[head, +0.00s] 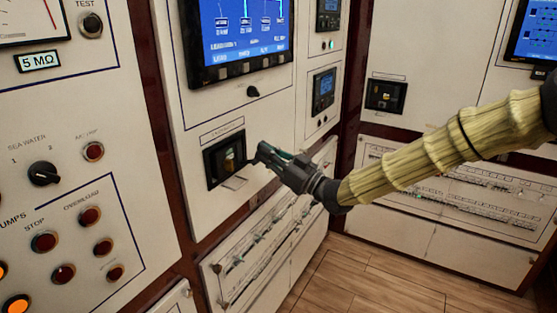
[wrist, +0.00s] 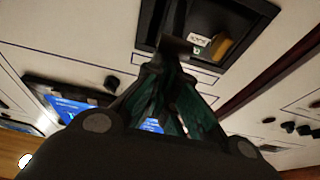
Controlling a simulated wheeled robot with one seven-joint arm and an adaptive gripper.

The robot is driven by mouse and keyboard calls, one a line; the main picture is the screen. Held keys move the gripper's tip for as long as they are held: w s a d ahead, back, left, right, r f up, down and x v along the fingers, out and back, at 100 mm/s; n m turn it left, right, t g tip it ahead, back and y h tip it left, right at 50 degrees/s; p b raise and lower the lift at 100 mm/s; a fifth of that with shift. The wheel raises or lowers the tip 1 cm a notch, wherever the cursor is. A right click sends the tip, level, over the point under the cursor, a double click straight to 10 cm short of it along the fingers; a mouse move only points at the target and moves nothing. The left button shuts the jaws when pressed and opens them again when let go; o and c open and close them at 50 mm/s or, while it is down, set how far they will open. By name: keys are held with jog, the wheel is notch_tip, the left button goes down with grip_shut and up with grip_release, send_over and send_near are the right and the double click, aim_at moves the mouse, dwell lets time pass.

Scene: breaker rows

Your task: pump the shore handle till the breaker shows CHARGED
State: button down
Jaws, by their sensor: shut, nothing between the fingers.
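A breaker (head: 226,160) in a black recessed frame sits in the white middle panel, left of my gripper. A small tan or brass-coloured part shows inside it. In the wrist view the breaker frame (wrist: 240,12) is at the top, with a yellow-brown part (wrist: 222,48) and a small white label (wrist: 198,38) too small to read. My gripper (head: 259,153) is shut and empty, its tips in front of the breaker's right side. In the wrist view the tips (wrist: 177,45) overlap the breaker's lower left; I cannot tell whether they touch it. The shore name is not readable.
A blue screen (head: 240,35) and a small knob (head: 253,92) are above the breaker. A second black-framed breaker (head: 385,96) is on the right panel. Buttons and a selector knob (head: 43,173) fill the left panel. The wooden floor (head: 370,285) is clear.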

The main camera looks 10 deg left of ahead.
jog(key=shift+s+f+b, duration=0.15)
jog(key=shift+f+b, duration=0.4)
jog(key=shift+d+f, duration=0.1)
jog(key=shift+d, duration=0.1)
jog(key=s+d+b, duration=0.1)
jog(key=s+d, duration=0.2)
jog(key=d, duration=0.6)
jog(key=shift+r, duration=0.3)
dwell(0.3)
dwell(1.6)
